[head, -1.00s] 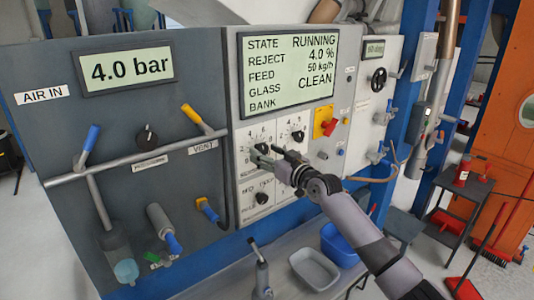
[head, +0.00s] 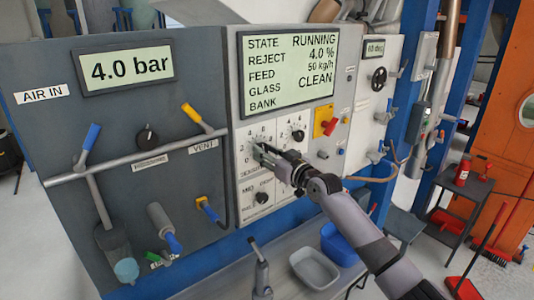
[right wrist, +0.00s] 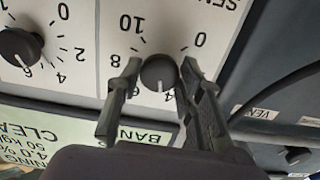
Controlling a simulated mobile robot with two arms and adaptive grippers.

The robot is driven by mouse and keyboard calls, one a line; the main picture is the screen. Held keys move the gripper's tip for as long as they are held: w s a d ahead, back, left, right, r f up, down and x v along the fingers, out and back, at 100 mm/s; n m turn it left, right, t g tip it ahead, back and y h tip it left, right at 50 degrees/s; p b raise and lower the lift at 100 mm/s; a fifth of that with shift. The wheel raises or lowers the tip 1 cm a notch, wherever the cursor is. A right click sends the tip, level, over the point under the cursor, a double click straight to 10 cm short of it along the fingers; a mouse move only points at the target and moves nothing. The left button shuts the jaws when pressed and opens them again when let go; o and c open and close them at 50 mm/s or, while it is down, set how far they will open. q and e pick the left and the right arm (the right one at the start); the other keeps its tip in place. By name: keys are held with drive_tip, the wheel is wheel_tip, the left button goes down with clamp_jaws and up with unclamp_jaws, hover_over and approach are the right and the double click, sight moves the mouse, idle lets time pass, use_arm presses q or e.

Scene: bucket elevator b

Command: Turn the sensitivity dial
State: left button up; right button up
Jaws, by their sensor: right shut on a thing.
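The sensitivity dial is a round black knob (right wrist: 158,72) with a white pointer line, on a white scale plate (head: 254,132) marked with numbers. In the right wrist view the label is upside down and partly cut off, and the pointer line points down in the picture. My right gripper (head: 262,151) is at this dial on the panel, its two fingers shut on the knob's sides; it also shows in the right wrist view (right wrist: 161,68). In the head view the fingers mostly hide the knob. My left gripper is not in view.
Another dial (head: 298,135) sits right of it, a lower dial (head: 262,198) below. A yellow plate with a red switch (head: 327,124) is farther right. The display (head: 290,72) is above. A grey tray (head: 314,268) and blue bin (head: 343,245) stand below.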

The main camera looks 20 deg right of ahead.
drive_tip(key=shift+m+p, duration=0.4)
drive_tip(key=shift+m, duration=3.4)
drive_tip(key=o, duration=1.2)
drive_tip(key=shift+c, duration=0.2)
